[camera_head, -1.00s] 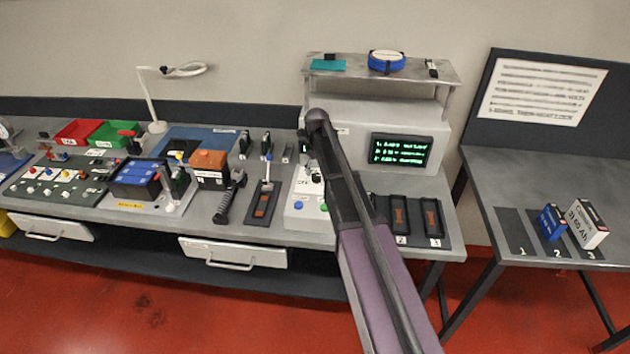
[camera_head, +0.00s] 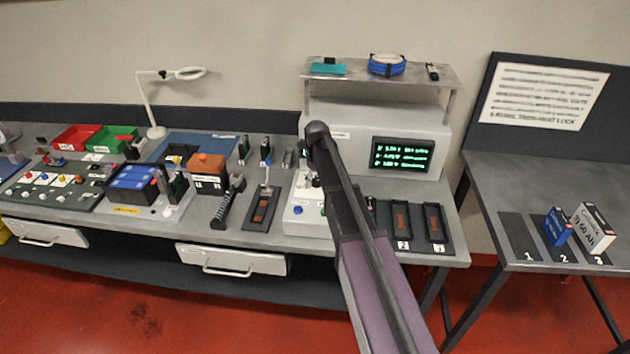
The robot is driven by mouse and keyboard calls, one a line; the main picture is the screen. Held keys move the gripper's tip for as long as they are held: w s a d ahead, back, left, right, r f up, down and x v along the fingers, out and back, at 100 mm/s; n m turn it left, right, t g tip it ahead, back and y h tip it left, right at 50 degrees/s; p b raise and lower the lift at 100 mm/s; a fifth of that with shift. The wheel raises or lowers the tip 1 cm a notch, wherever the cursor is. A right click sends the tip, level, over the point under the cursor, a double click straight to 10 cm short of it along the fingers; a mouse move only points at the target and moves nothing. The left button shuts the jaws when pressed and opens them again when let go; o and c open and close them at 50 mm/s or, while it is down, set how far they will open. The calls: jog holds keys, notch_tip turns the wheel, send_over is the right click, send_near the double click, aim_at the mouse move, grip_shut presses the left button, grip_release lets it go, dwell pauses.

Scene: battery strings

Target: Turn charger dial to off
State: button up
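The charger (camera_head: 345,122) is a pale grey cabinet at the back of the bench, with a black screen (camera_head: 402,155) showing green text. Its low front panel (camera_head: 299,224) carries a blue button and a green button. My arm crosses in front of the charger and covers much of this panel. Small dark and light parts show just left of my arm above the buttons; I cannot tell whether they are the dial or my gripper. The dial's setting cannot be read. My gripper's fingers are hidden or too small to make out.
A shelf (camera_head: 350,74) above the charger holds a blue coil (camera_head: 387,66). Black trays (camera_head: 437,222) lie right of my arm. A lever unit (camera_head: 262,212), an orange-topped battery (camera_head: 207,165) and a lamp (camera_head: 152,110) stand to the left. A side table (camera_head: 560,185) holds two boxes.

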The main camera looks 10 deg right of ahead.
grip_shut()
